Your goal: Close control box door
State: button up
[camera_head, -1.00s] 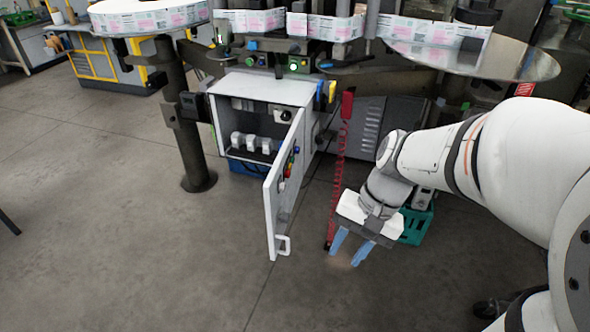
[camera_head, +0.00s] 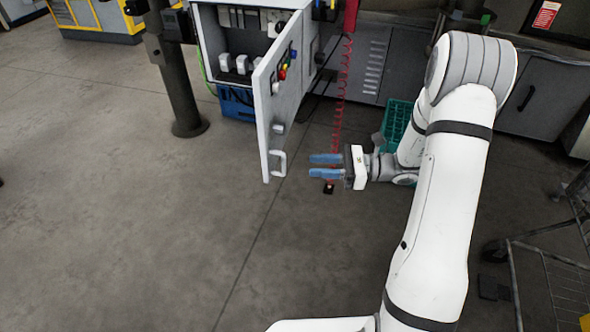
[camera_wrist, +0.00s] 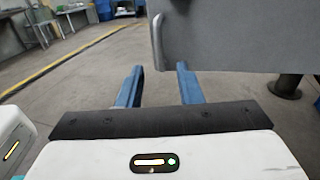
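The control box (camera_head: 236,48) is a white cabinet with its door (camera_head: 270,92) swung wide open toward the camera. The door has colored buttons near its top and a white handle (camera_head: 279,163) at its lower free edge. My gripper (camera_head: 312,166) is to the right of the handle, at about its height in the picture, its two blue fingers apart and pointing left at it. The fingers are empty and look clear of the handle.
A red coiled hose (camera_head: 341,105) hangs behind my gripper. A green crate (camera_head: 396,124) stands on the floor behind my arm, and a blue crate (camera_head: 238,108) under the box. A dark post (camera_head: 181,95) stands left of the box. The floor in front is clear.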

jog(key=a+b, duration=0.1)
jog(key=a, duration=0.5)
jog(key=shift+w+a, duration=0.15)
jog(key=shift+a, duration=0.25)
jog(key=shift+c, duration=0.4)
grip_shut()
jog(key=shift+d, duration=0.15)
